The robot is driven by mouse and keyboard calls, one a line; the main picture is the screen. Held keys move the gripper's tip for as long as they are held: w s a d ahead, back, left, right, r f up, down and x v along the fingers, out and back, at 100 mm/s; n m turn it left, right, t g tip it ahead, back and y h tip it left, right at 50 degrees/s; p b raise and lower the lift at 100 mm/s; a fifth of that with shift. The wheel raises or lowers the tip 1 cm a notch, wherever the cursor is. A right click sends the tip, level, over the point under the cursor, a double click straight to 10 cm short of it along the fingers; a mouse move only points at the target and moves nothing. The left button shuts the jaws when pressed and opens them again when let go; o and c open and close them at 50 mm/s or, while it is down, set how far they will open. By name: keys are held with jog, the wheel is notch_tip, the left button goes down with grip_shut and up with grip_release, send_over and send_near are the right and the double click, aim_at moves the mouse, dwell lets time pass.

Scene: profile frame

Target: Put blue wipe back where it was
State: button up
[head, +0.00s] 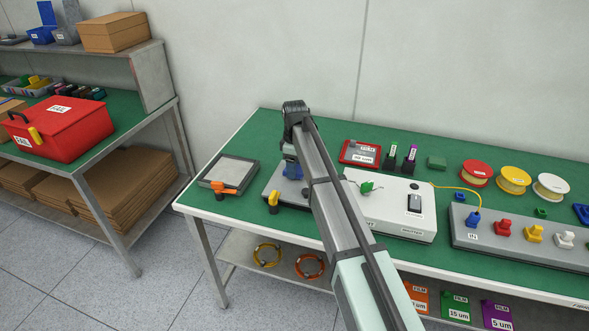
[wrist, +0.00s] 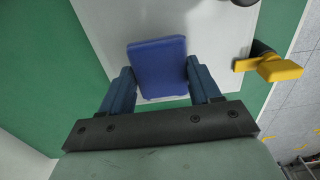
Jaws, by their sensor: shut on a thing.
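The blue wipe (wrist: 157,66), a flat blue block in the wrist view, sits between the two dark blue fingers of my gripper (wrist: 159,76). The gripper is shut on it. Below it is a pale grey plate (wrist: 205,75) with a yellow lever (wrist: 270,68) at its right side. In the head view my gripper (head: 291,170) is over the grey plate fixture (head: 268,187), left of the white box. I cannot clearly tell the wipe from the fingers there, nor whether the wipe touches the plate.
Left of the fixture is a grey framed pad (head: 233,170) with an orange clamp (head: 222,187). A white box (head: 400,207) stands right, with a red tray (head: 361,152) and two dark bottles behind. Spools (head: 514,178) and a connector panel (head: 520,240) fill the far right.

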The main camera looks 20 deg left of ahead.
jog(key=shift+f, duration=0.65)
jog(key=shift+f, duration=0.15)
jog(key=o, duration=1.1)
notch_tip(320, 180, up, 12)
jog(key=shift+r, duration=0.2)
